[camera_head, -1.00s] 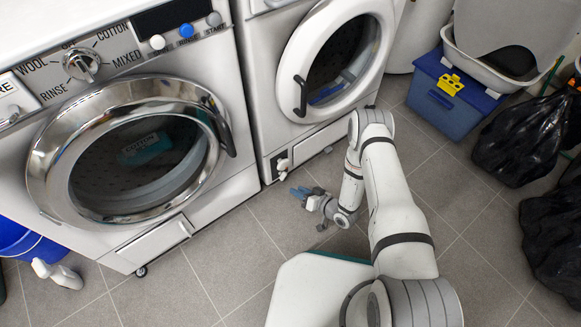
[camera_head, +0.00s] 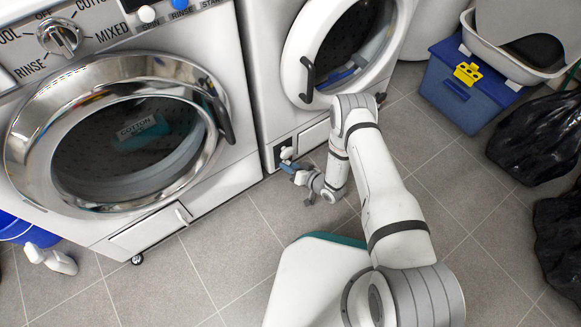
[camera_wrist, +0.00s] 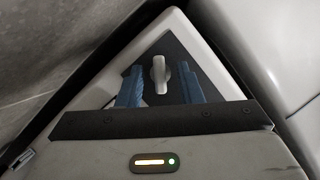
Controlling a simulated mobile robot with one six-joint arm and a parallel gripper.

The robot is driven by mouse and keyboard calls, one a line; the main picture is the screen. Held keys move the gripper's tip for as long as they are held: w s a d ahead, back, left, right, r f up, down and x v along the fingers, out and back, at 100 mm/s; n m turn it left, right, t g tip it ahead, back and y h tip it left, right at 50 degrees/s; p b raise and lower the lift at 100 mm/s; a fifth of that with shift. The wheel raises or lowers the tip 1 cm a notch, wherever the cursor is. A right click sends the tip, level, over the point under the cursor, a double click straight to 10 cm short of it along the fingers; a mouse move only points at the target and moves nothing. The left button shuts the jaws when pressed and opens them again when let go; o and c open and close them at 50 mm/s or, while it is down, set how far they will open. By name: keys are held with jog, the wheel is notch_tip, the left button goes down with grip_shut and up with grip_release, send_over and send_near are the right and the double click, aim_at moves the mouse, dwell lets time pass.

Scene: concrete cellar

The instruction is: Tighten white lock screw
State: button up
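The white lock screw (camera_wrist: 160,72) shows in the wrist view as an upright oblong knob on a dark recessed panel (camera_wrist: 183,65). In the head view the white screw (camera_head: 287,153) sits low on the front of the right-hand machine. My gripper (camera_wrist: 161,76) has two blue fingers, apart, one to the left and one to the right of the screw in the picture. Clear gaps show between each finger and the screw. In the head view my gripper (camera_head: 286,167) is just in front of the panel, and its fingers partly overlap the recess.
The right machine's round door (camera_head: 340,50) is closed above the screw. The left machine's chrome door (camera_head: 125,135) is beside it. A blue crate (camera_head: 452,98) and black bags (camera_head: 540,138) stand at right.

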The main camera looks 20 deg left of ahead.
jog(key=shift+c, duration=0.4)
grip_shut()
